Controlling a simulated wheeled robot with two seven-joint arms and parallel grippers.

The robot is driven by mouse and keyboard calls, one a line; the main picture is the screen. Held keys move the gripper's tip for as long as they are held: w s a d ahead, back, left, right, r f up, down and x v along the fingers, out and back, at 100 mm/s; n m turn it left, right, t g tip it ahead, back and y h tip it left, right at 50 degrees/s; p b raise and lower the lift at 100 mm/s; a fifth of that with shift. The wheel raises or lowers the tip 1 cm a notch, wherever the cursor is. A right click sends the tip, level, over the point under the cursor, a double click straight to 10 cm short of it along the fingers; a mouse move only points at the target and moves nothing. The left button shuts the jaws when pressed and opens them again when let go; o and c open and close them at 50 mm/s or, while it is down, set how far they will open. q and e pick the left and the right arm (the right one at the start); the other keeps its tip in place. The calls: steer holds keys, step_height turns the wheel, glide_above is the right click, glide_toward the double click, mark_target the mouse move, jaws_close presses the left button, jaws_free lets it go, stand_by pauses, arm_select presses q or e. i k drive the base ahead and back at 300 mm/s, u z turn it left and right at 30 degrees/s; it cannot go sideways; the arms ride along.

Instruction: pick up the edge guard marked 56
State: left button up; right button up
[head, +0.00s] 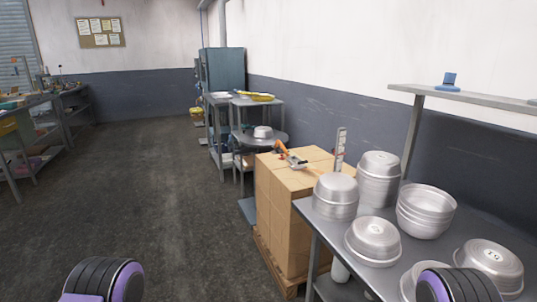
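No marking 56 can be read on anything in the head view. A tall narrow light-grey strip (340,148) with dark marks stands upright at the right rear of the stacked cardboard boxes (286,215); it may be an edge guard, but I cannot tell. Its lower part is hidden behind the boxes and pans. Only black and purple parts of my two arms show at the bottom left and bottom right. Neither of my grippers is in view.
Several metal pans (372,238), some stacked, stand on a metal table (315,215) at right. An orange-handled tool (291,157) lies on the boxes, which rest on a wooden pallet (268,259). The floor (150,190) at left is clear.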

mark_target(276, 151)
steer(key=u, duration=1)
steer(key=i, duration=5.15)
steer(key=z, duration=2.45)
